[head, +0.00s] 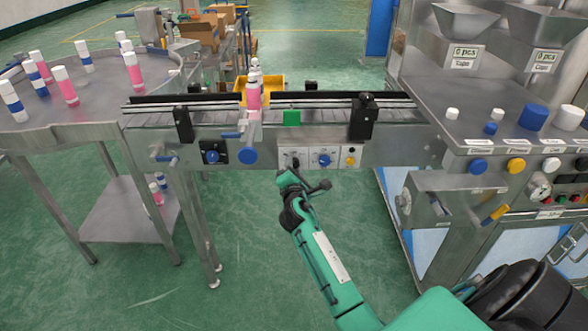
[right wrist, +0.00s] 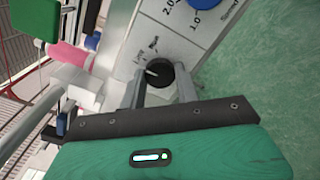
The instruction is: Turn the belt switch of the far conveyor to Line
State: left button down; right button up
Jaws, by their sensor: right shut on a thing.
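The conveyor (head: 222,152) runs across the middle of the head view, with a control panel on its near side. Its belt switch, a round black knob (right wrist: 164,76), shows in the right wrist view on a pale plate with small printed labels, too blurred to read surely. A white pointer mark lies on the knob's left side in that view. My right gripper (head: 288,174) is at the panel's left switch plate (head: 292,152). Its two fingers (right wrist: 160,84) are shut on the knob, one on each side. My left gripper is not in view.
A blue knob (head: 323,160) and a yellow button (head: 350,161) sit just right of the switch. A pink bottle (head: 253,97) stands on the belt above. A round steel table (head: 110,92) with several bottles is at left, a filling machine (head: 460,115) at right.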

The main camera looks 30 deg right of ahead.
jog(key=o, duration=1)
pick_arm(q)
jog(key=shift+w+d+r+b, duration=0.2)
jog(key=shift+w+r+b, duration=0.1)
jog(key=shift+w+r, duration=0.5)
pick_arm(e)
jog(key=v, duration=1.4)
jog(key=shift+d, duration=0.1)
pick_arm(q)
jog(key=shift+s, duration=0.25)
pick_arm(e)
jog(key=shift+f, duration=0.1)
